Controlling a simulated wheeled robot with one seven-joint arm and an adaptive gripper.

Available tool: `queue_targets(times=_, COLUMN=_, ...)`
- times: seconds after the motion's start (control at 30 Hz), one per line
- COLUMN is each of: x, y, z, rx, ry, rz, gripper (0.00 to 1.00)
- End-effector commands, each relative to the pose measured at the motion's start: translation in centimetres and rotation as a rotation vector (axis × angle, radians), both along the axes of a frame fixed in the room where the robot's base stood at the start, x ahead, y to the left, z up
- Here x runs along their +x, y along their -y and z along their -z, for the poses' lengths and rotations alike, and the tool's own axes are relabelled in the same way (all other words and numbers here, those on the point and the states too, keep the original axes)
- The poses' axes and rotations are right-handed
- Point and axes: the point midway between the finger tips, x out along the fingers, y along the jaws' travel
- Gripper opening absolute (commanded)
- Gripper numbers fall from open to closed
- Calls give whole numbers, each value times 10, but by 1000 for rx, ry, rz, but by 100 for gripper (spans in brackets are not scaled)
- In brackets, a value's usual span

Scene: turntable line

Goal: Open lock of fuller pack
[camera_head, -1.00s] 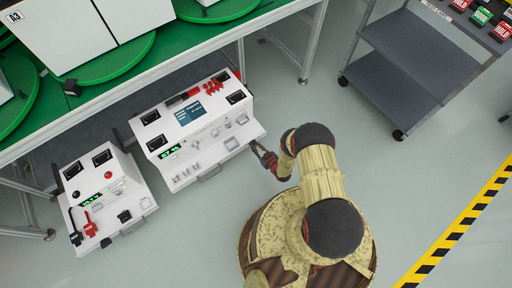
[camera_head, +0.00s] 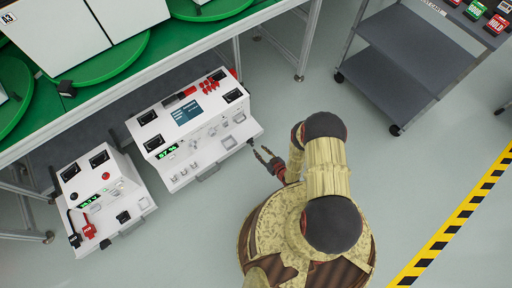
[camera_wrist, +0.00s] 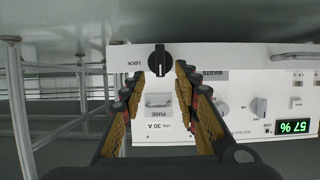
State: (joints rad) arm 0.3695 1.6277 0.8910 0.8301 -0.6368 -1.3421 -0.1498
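The larger white pack (camera_head: 192,130) stands on the left of the head view and its green display (camera_wrist: 296,127) reads 57 %. The smaller white pack (camera_head: 105,195) stands to its left; its green readout (camera_head: 88,201) is too small to read surely. In the wrist view the larger pack's black knob (camera_wrist: 159,61), labelled LOCK, stands with its pale mark upright. My gripper (camera_wrist: 158,78) is open and empty, its fingers spread on either side below the knob. The head view shows my gripper (camera_head: 264,157) just right of the larger pack. I cannot tell whether it touches the knob.
A fuse panel (camera_wrist: 158,103) with a handle sits below the knob. A green-topped bench (camera_head: 105,92) with turntables stands behind the packs. A grey cart (camera_head: 395,60) stands at the upper right. Floor to the right, by the striped line (camera_head: 455,225), is clear.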

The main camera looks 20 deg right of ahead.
Motion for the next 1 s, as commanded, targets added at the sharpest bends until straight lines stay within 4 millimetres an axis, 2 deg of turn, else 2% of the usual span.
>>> queue_targets(times=0.13, x=-21, y=8, z=-9, rx=0, ry=0, rz=4, gripper=31)
queue_targets(times=0.33, x=-34, y=11, z=-16, rx=0, ry=1, rz=1, gripper=31)
queue_targets(times=1.0, x=-33, y=13, z=-18, rx=-3, ry=1, rz=-1, gripper=31)
